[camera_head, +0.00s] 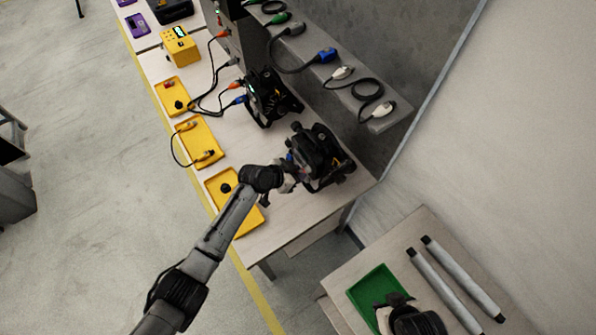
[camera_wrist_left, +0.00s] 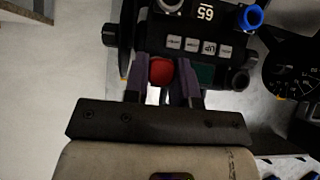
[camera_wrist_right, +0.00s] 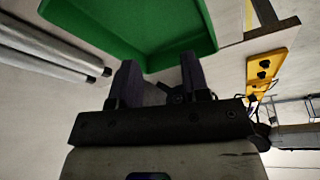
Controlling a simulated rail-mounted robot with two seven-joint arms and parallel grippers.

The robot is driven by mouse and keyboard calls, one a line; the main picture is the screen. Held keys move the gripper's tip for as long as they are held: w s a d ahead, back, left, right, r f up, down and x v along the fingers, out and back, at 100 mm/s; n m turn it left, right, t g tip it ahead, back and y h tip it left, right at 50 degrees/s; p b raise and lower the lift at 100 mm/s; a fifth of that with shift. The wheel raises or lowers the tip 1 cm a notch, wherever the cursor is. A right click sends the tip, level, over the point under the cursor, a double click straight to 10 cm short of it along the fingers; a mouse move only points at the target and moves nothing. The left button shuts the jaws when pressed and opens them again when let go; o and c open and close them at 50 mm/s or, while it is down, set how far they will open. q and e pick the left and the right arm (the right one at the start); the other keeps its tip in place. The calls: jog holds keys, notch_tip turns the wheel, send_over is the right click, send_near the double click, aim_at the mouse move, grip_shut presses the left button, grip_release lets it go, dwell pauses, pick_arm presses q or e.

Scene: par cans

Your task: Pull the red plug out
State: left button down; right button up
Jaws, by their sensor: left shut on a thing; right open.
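The red plug (camera_wrist_left: 161,71) shows in the left wrist view between the fingers of my left gripper (camera_wrist_left: 164,72), which is shut on it. It is at the panel of a black par can (camera_wrist_left: 197,30) with a display and a row of buttons. In the head view my left gripper (camera_head: 287,178) is at the near par can (camera_head: 322,158) on the bench. Whether the plug is still seated in its socket is hidden by the fingers. My right gripper (camera_wrist_right: 158,85) is open and empty, near the green tray (camera_wrist_right: 140,40).
A second par can (camera_head: 268,97) with cables stands further back on the bench. Yellow trays (camera_head: 215,157) line the bench's left edge. A shelf (camera_head: 385,122) with coiled cables runs along the wall. Two grey tubes (camera_head: 440,285) lie beside the green tray (camera_head: 366,290).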

pick_arm(q)
jog(key=shift+s+a, duration=0.15)
jog(key=shift+a, duration=0.1)
jog(key=shift+s+a+p, duration=0.55)
jog(key=shift+a+p, duration=0.05)
jog(key=shift+a, duration=0.3)
jog(key=shift+s+a, duration=0.25)
jog(key=shift+a, duration=0.1)
dwell(0.3)
